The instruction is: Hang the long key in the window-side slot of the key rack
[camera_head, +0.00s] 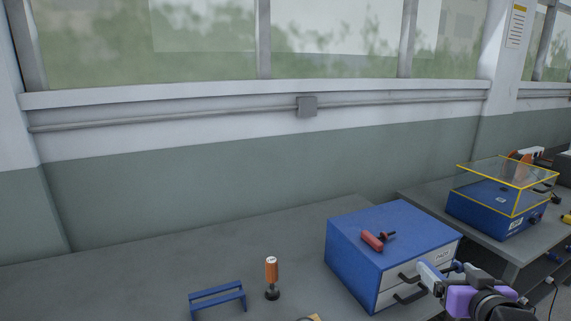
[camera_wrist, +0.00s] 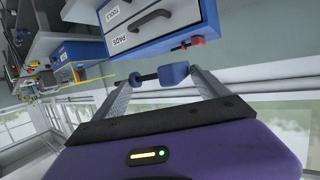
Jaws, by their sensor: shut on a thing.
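My gripper (camera_wrist: 162,76) is shut on a tool with a blue grip (camera_wrist: 173,75), a thin shaft and a dark end, held crosswise between the fingers in the wrist view. I cannot tell its full length or whether it is the long key. In the head view my gripper (camera_head: 440,272) is at the lower right, in front of the blue cabinet's drawers. A similar red-handled tool (camera_head: 373,240) lies on the cabinet top, and also shows in the wrist view (camera_wrist: 197,41). A low blue frame (camera_head: 217,299), possibly the key rack, stands on the bench; its slots are unclear.
The blue drawer cabinet (camera_head: 350,257) stands on the grey bench (camera_head: 150,265). An orange-handled tool (camera_head: 272,270) stands upright beside the blue frame. A blue box with a clear yellow-edged cover (camera_head: 505,172) is on the far right bench.

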